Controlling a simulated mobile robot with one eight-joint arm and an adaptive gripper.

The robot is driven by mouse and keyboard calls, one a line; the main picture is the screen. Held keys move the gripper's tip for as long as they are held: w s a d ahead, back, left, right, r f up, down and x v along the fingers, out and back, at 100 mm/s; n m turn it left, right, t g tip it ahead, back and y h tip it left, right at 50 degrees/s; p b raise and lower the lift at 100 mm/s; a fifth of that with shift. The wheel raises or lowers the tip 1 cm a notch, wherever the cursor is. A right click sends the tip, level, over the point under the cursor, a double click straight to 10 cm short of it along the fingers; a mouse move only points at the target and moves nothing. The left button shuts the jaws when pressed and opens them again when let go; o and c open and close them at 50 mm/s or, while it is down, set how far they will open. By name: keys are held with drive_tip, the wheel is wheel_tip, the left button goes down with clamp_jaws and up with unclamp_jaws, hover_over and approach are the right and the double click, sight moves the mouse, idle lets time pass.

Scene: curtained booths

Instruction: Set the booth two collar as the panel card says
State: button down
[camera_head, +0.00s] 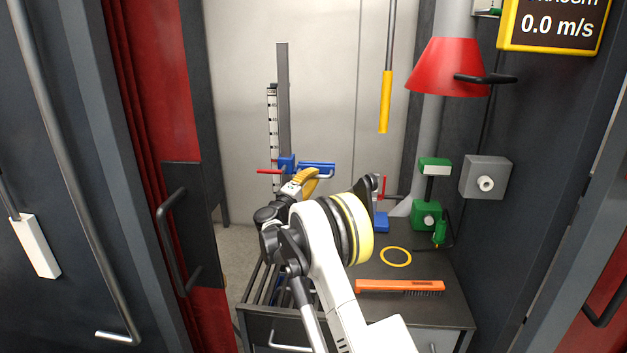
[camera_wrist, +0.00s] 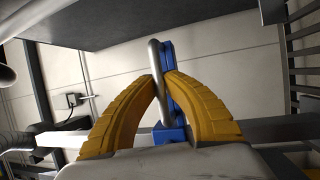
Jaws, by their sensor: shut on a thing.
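The collar (camera_head: 287,162) is blue and sits on an upright grey post (camera_head: 283,100) beside a marked scale strip (camera_head: 272,125). A red lever (camera_head: 268,172) sticks out to its left, and a blue arm with a metal handle (camera_head: 325,175) reaches right. My gripper (camera_head: 313,174) has yellow fingers at this handle. In the wrist view my gripper (camera_wrist: 160,78) is shut on the metal handle (camera_wrist: 156,75), with the blue arm (camera_wrist: 172,95) right beside it. The lower post is partly hidden by my arm. I see no readable panel card.
The bench (camera_head: 440,300) holds an orange brush (camera_head: 400,286), a yellow ring (camera_head: 396,256) and a green device (camera_head: 427,215). A red hood (camera_head: 447,68) and a yellow-handled rod (camera_head: 385,100) hang above. A display (camera_head: 555,25) reads 0.0 m/s. Red curtains (camera_head: 165,80) border the left.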

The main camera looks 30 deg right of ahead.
drive_tip(key=c, duration=1.5)
unclamp_jaws()
drive_tip(key=shift+o, duration=0.2)
drive_tip(key=v, duration=1.2)
drive_tip(key=shift+s+r, duration=0.1)
